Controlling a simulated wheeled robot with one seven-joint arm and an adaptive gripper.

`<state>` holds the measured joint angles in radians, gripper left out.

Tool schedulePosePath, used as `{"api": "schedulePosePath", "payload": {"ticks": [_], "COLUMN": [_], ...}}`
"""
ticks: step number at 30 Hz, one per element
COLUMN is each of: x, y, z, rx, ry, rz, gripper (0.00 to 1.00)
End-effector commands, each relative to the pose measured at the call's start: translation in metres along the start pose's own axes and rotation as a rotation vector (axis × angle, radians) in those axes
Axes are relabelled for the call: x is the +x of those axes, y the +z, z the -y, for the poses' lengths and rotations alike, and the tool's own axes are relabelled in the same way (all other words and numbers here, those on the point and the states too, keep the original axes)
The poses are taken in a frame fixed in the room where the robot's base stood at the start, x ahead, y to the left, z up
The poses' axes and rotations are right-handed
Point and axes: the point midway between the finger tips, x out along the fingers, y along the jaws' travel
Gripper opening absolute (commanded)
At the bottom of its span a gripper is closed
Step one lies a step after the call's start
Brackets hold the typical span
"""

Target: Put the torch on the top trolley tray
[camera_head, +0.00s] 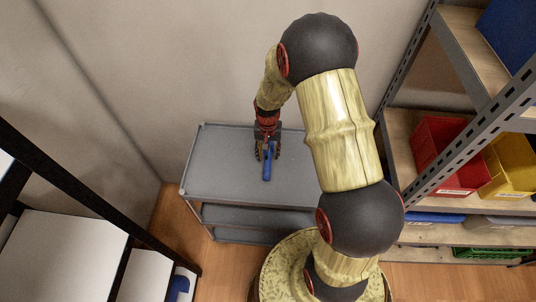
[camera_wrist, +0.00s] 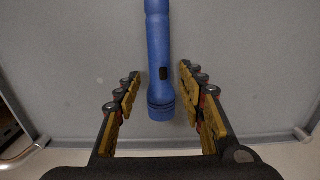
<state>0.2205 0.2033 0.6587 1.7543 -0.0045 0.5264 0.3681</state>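The torch (camera_wrist: 160,62) is blue with a dark button. It lies on the grey top trolley tray (camera_head: 215,165), and in the head view the torch (camera_head: 267,168) is near the middle of that tray. My gripper (camera_head: 267,152) is low over the tray, at the torch. In the wrist view its fingers (camera_wrist: 160,90) are spread, one on each side of the torch's wider end, with a visible gap on both sides. The fingers do not touch the torch there.
The trolley has lower trays (camera_head: 255,217) beneath. A wall stands behind it. At the right a shelf rack holds a red bin (camera_head: 438,150) and a yellow bin (camera_head: 510,165). A dark-framed rack with white boxes (camera_head: 65,250) is at the left. The tray is otherwise clear where visible.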

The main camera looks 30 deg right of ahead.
Motion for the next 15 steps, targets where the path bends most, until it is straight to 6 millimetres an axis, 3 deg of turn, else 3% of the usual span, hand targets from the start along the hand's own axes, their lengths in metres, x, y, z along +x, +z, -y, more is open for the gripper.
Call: {"api": "schedulePosePath", "payload": {"ticks": [9,15], "x": [-0.068,-0.097], "y": [-0.001,0.0], "z": [0.0,0.0], "rx": [0.0,0.0], "ry": [-0.001,-0.001], "rz": [-0.003,-0.001], "gripper": [0.4,0.4]}}
